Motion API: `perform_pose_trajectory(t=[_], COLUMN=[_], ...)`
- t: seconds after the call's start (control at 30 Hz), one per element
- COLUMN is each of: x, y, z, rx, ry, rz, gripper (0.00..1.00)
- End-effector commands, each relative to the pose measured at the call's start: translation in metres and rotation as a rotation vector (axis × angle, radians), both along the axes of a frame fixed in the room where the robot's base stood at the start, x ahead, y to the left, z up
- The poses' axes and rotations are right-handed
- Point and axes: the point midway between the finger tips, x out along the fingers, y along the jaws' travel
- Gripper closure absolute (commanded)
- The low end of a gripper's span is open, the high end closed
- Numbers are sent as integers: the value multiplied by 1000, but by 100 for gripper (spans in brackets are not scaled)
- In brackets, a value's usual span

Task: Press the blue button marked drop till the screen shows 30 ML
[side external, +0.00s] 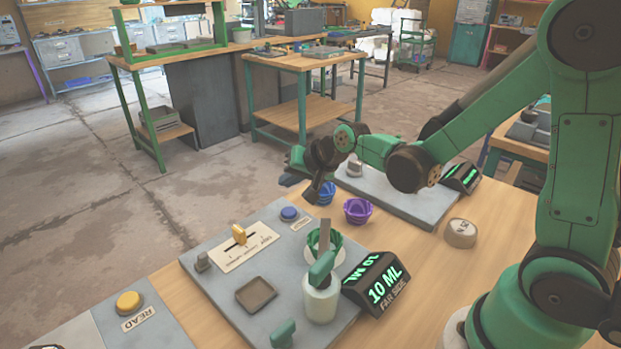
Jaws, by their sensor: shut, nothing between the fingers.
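The blue button (289,214) sits near the far corner of the grey plate (215,280). A small label lies beside it, too small to read surely. The screen (386,287) on a black box at the plate's right reads 10 ML in green, with "FAR SIDE" below it. My gripper (304,188) is shut and empty. It shows just above and slightly right of the blue button in the picture, apart from it; the exact height gap cannot be told.
The plate also holds a yellow slider (239,235), a square tray (256,294), a green bowl (324,241) and a white bottle (321,302). Blue (324,193) and purple (358,211) bowls stand behind. A yellow button (129,302) marked READ is on another plate at left.

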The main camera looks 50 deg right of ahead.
Motion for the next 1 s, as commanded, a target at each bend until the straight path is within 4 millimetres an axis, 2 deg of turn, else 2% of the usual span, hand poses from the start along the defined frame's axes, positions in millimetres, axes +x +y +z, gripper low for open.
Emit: perform_pose_trajectory(t=[0.2,0.37,1.0], x=[0,0,-1], y=[0,0,0], z=[-28,-38,-42], rx=[0,0,0], ry=[0,0,0], rz=[0,0,0], gripper=[100,100,100])
